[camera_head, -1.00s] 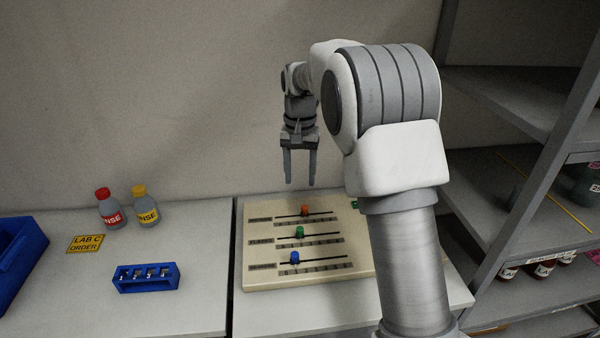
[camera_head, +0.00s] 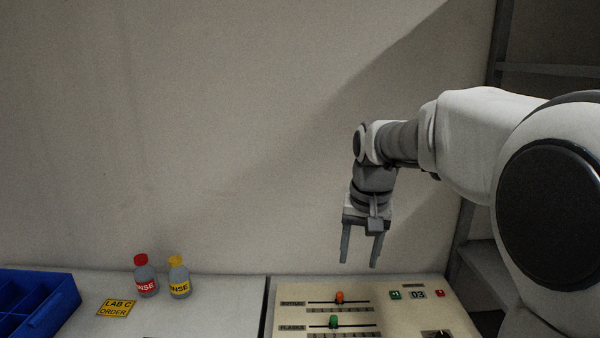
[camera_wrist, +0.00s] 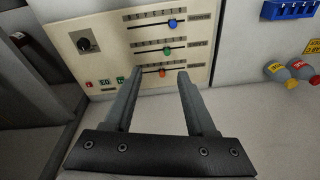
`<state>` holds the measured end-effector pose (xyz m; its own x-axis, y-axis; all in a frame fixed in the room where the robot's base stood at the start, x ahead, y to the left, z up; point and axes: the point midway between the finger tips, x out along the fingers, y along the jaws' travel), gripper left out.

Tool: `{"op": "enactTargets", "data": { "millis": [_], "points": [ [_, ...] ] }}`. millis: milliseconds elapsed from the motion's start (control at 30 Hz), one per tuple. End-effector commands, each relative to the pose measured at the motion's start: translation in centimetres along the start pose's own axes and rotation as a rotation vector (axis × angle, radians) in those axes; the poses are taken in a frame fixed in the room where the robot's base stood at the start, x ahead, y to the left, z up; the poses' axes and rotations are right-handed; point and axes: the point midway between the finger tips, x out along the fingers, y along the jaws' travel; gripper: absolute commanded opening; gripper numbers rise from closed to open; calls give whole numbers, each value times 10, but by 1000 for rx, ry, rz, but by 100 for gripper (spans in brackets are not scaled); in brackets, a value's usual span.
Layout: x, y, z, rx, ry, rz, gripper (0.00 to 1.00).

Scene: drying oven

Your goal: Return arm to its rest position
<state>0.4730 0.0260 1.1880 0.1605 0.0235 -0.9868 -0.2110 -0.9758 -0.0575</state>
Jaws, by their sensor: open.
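My gripper (camera_head: 359,252) hangs fingers-down above the back of the cream control panel (camera_head: 455,318). It is open, with nothing between its fingers. My gripper also shows in the wrist view (camera_wrist: 162,88), with the panel (camera_wrist: 108,57) beyond its fingertips. My arm reaches in from the right of the head view, bent down at the wrist. On the panel, an orange slider knob (camera_head: 339,297), a green slider knob (camera_head: 334,321) and a blue slider knob (camera_wrist: 173,23) sit on separate tracks. The panel's lower part is cut off in the head view.
Bottles with a red cap (camera_head: 146,282) and a yellow cap (camera_head: 179,284) stand on the left counter. Grey shelving (camera_head: 485,262) stands at right. Air above the left counter is clear.

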Motion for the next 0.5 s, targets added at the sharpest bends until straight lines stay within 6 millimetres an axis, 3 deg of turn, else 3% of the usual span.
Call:
{"op": "enactTargets", "data": {
  "millis": [200,500],
  "points": [
    [-30,17,44,-45,71,-18,56],
    [-51,40,108,-108,166,-28,56]
  ]
}}
